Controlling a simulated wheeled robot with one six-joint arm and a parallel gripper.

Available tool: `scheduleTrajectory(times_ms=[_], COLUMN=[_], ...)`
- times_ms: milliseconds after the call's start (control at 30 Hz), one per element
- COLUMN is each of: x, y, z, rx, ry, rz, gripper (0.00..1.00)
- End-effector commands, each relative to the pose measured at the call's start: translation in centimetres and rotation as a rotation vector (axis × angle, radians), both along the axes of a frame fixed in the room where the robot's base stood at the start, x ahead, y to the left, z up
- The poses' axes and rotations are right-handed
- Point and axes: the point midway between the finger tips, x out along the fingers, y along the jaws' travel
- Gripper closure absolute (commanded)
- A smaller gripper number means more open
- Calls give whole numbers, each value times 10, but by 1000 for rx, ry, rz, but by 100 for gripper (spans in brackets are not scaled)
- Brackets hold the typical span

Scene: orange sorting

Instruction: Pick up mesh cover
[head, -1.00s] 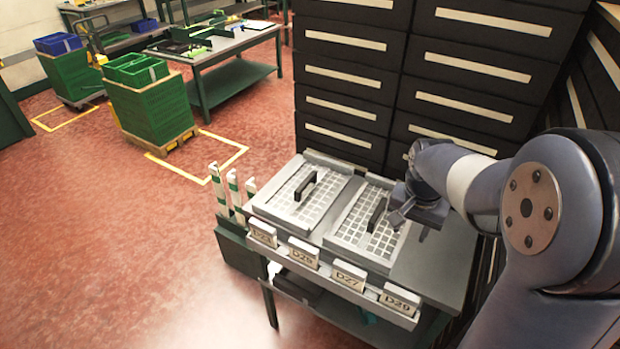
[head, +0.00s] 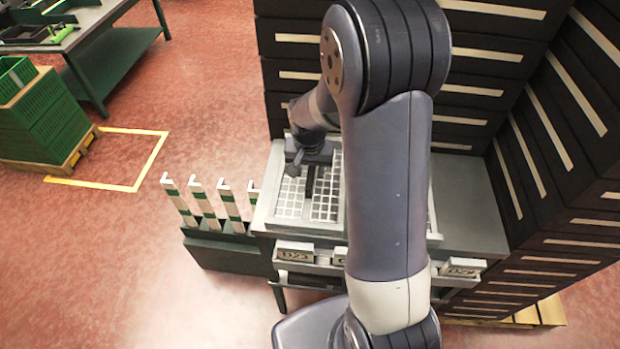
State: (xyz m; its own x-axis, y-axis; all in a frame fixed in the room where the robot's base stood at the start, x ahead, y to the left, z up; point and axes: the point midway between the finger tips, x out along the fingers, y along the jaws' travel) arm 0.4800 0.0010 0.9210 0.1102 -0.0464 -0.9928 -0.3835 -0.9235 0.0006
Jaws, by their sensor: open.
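A pale mesh cover (head: 290,209) with a square grid lies on the grey table, with a dark upright bar handle (head: 311,183) at its middle. A second mesh cover is almost wholly hidden behind my arm; a strip at its right edge (head: 432,218) shows. My gripper (head: 301,176) is open and empty, above the back part of the left cover, close to its handle. One finger shows left of the handle; the other is hard to make out. I cannot tell whether the fingers touch the handle.
Dark drawer cabinets (head: 480,75) stand close behind and to the right. Label plates (head: 295,252) line the table's front edge. Several white-and-green posts (head: 203,200) stand in a green rack at the left. The table's right part (head: 465,205) is bare.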

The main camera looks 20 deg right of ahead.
Motion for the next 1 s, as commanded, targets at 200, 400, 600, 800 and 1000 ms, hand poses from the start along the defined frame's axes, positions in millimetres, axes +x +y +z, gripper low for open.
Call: scheduleTrajectory(times_ms=[200, 400, 600, 800, 1000], x=[2, 2, 2, 2, 2], y=[-1, -1, -1, -1, -1], z=[-17, -18, -18, -18, -18], rx=[0, 0, 0, 0, 0], ry=[0, 0, 0, -1, -1], rz=[0, 0, 1, 1, 1], gripper=[58, 58, 71, 88, 100])
